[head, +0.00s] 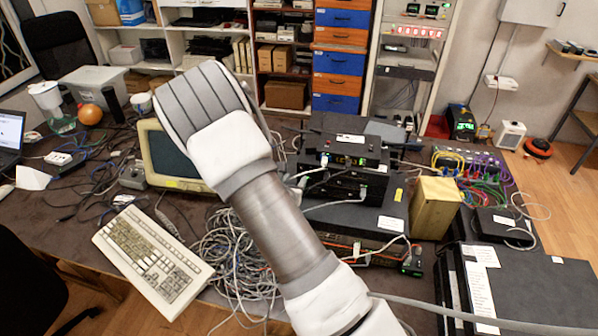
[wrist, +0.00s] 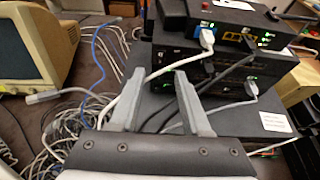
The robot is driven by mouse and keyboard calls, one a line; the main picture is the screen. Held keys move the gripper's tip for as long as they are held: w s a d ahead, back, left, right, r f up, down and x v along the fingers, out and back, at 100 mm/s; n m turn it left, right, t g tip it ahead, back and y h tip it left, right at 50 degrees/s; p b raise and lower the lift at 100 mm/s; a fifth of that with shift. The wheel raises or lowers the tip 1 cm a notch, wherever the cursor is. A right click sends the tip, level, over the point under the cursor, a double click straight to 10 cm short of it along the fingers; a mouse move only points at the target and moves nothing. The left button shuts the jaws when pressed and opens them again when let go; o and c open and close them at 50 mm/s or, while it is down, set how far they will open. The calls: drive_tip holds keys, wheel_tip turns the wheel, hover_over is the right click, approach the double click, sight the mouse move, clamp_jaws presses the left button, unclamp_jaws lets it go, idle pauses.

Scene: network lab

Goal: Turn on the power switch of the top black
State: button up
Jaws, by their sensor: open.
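A stack of black network boxes stands on the table, right of my arm in the head view. The top black box (head: 345,150) has lit green and amber spots on its front and a white label on its top. In the wrist view the top black box (wrist: 235,25) is at the upper right, with a white plug in its front. My gripper (wrist: 157,88) is open and empty, its two grey fingers pointing toward the lower boxes of the stack, below the top one. In the head view my arm hides the gripper. I cannot make out the power switch.
A tangle of grey cables (head: 235,255) lies left of the stack. An old monitor (head: 172,155) and a keyboard (head: 150,258) are farther left. A wooden block (head: 434,207) stands to the right. White and black cables hang before the stack, close to my fingers.

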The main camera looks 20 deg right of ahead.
sight(301, 171)
drive_tip(key=x, duration=0.6)
drive_tip(key=shift+d+p, duration=0.1)
drive_tip(key=shift+p, duration=0.25)
clamp_jaws()
